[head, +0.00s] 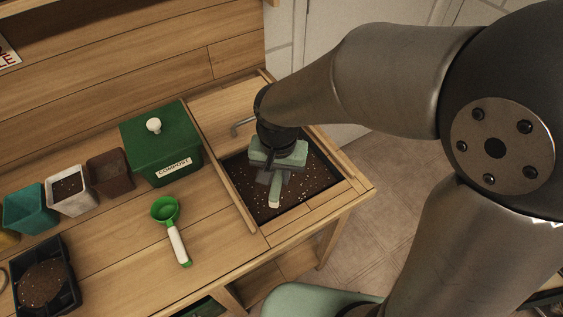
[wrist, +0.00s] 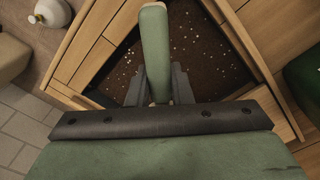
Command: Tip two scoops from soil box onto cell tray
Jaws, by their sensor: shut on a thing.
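The soil box (head: 246,196) is a sunken bin at the right of the bench, filled with dark soil flecked with white. My gripper (head: 266,178) is over it, pointing down, with its fingers shut on a pale green handle (head: 274,190). The handle also shows between the fingers in the wrist view (wrist: 155,45), above the soil. Whatever is at the handle's other end is hidden, so I cannot tell if it touches soil or carries any. A black tray (head: 70,296) at the lower left, seemingly the cell tray, has a brown soil mound on it.
A green scoop (head: 177,243) with a white handle lies on the bench between tray and soil box. A green compost box (head: 165,145) stands behind it. Several small pots, including a white one (head: 72,198), stand left of that. Wooden rims edge the soil box.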

